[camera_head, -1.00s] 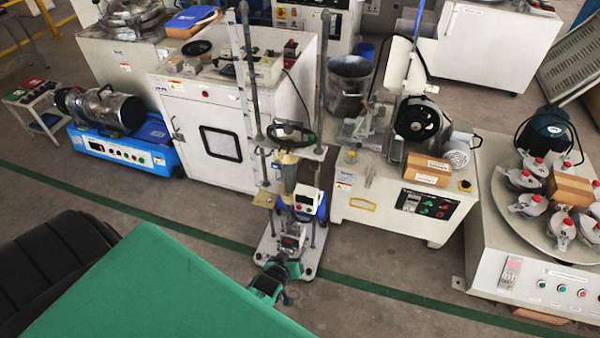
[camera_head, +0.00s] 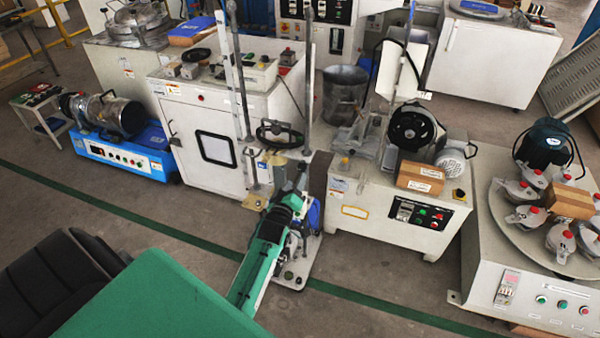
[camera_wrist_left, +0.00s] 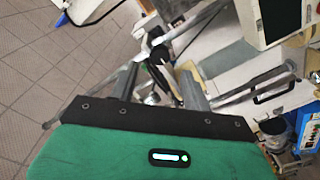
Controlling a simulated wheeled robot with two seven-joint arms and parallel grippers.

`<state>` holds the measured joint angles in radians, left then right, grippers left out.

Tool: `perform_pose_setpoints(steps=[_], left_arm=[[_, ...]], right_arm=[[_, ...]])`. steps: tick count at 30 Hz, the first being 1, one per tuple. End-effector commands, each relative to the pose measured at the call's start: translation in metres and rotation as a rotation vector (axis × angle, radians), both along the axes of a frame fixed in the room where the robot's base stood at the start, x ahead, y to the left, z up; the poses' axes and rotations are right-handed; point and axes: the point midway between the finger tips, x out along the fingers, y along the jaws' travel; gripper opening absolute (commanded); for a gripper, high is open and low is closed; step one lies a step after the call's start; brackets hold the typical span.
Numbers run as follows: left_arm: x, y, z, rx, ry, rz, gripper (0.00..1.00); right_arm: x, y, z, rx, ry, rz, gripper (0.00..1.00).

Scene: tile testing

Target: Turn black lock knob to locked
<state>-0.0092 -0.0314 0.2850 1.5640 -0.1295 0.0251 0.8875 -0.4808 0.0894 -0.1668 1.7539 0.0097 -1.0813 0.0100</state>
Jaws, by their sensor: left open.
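I cannot single out the black lock knob with certainty. A small dark part (camera_wrist_left: 158,55) shows just beyond the fingers in the left wrist view, among metal rods; I cannot tell whether it is the knob. My left gripper (camera_head: 297,172) is at the upright test stand, below its black handwheel (camera_head: 280,133), and hides much of the stand's middle. In the left wrist view my left gripper (camera_wrist_left: 160,82) has its two grey fingers apart, with no clear hold on anything. My right gripper does not show.
A white cabinet (camera_head: 205,105) stands left of the stand, and a white bench machine (camera_head: 385,205) stands close on its right. A blue-based machine (camera_head: 125,150) is farther left. Tall metal posts (camera_head: 240,75) rise behind the gripper. The floor in front is clear.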

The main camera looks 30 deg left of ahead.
Motion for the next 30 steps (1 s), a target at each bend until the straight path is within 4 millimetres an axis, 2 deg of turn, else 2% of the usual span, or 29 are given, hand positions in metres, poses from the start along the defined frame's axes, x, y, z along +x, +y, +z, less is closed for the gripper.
perform_pose_setpoints(steps=[3,9,15,23,30], left_arm=[[0.022,0.006,0.0,0.001,-0.001,0.0,0.49],[0.046,0.013,0.0,0.0,0.0,0.0,0.49],[0.055,0.016,0.0,0.001,0.0,0.0,0.49],[0.056,0.016,0.0,0.001,0.0,0.0,0.49],[0.055,0.016,0.0,0.001,0.0,0.0,0.04]], right_arm=[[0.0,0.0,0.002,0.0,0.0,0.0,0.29],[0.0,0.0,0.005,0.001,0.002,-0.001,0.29],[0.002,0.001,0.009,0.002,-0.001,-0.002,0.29],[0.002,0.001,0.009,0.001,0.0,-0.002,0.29],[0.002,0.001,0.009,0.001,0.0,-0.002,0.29]])
